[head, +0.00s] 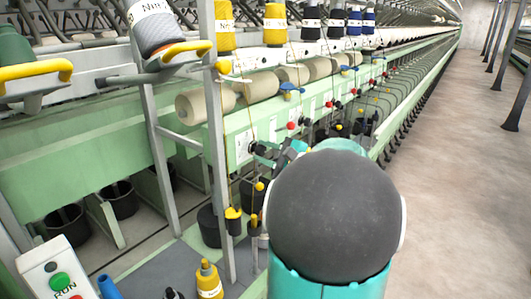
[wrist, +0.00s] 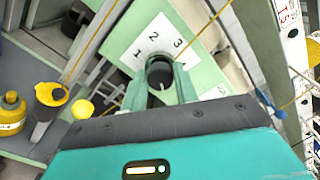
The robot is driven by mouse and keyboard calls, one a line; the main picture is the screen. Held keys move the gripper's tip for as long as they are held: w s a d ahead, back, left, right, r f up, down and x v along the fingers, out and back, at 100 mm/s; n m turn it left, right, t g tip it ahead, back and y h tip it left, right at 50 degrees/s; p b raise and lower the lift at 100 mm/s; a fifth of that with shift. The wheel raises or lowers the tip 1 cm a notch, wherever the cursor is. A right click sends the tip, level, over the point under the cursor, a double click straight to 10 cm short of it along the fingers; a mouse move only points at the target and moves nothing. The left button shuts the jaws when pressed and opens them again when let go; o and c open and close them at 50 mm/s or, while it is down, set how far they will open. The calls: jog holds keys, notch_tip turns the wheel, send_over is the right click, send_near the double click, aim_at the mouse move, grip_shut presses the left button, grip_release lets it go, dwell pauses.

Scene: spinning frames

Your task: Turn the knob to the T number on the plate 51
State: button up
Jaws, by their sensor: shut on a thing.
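The plate lies on a light green rail. My gripper (wrist: 159,83) has its two green fingers on either side of the knob and is shut on it. The fingers and wrist hide the lower part of the plate. A pale mark shows on the knob, but its exact setting cannot be told. In the head view my gripper (head: 284,157) reaches the green rail (head: 310,117), partly hidden behind my arm.
A white strip with red letters (wrist: 290,18) stands at the wrist view's right edge. Yellow bobbins (head: 275,24) and beige rolls (head: 258,86) line the machine above. A grey post (head: 217,130) stands left of my arm. The aisle floor (head: 450,170) on the right is clear.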

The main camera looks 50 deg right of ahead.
jog(key=o, duration=0.9)
jog(key=shift+o, duration=0.2)
jog(key=s+d, duration=0.1)
jog(key=s, duration=1.2)
jog(key=shift+s, duration=0.4)
jog(key=shift+d, duration=0.1)
